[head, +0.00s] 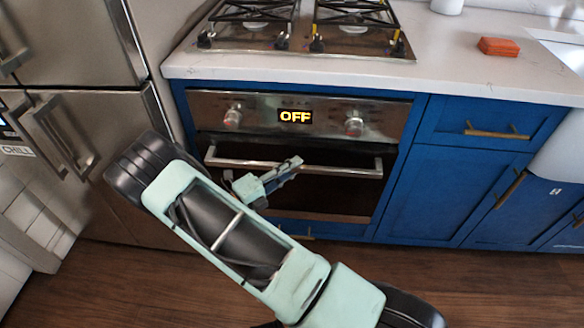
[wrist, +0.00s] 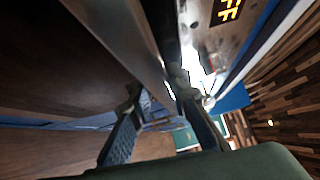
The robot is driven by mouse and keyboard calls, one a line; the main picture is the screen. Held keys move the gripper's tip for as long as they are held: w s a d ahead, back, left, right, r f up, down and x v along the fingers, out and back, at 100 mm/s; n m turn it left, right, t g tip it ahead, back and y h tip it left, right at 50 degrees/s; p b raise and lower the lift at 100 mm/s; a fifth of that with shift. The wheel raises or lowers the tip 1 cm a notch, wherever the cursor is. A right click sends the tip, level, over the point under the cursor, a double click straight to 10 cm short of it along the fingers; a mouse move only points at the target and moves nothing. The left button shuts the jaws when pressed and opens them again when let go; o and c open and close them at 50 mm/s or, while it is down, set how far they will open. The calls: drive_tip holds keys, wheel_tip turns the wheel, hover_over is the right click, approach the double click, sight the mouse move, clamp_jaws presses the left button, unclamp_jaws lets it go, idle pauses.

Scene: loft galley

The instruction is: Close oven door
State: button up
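The oven (head: 300,120) is set in the blue cabinets under the counter, its display reading OFF. Its dark-fronted door (head: 330,195) stands close to upright; I cannot tell whether a small gap is left at its top. The silver door handle (head: 345,169) runs across the door's upper part. My gripper (head: 286,172) is at the middle of the handle. In the wrist view my gripper (wrist: 157,92) has its two fingers spread apart, with a grey bar-like edge (wrist: 115,30) reaching between them. Whether the fingers touch it is unclear.
A gas cooktop (head: 300,38) is on the white counter (head: 470,68) above the oven, with an orange sponge (head: 498,46) at right. A steel fridge (head: 80,110) stands close on the left. Blue cabinets (head: 450,190) are on the right. The wooden floor (head: 120,285) in front is clear.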

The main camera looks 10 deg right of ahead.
clamp_jaws()
drive_tip(key=shift+w+d+r, duration=0.15)
drive_tip(key=shift+w, duration=0.4)
drive_tip(key=shift+w+d+r, duration=0.2)
drive_tip(key=shift+w, duration=0.4)
drive_tip(key=shift+w+d+r, duration=0.15)
drive_tip(key=shift+w, duration=0.4)
drive_tip(key=o, duration=0.7)
unclamp_jaws()
drive_tip(key=shift+f, duration=0.1)
drive_tip(key=shift+o, duration=0.3)
approach(300, 153)
drive_tip(key=v, duration=0.4)
drive_tip(key=shift+s+a, duration=0.15)
drive_tip(key=shift+a, duration=0.05)
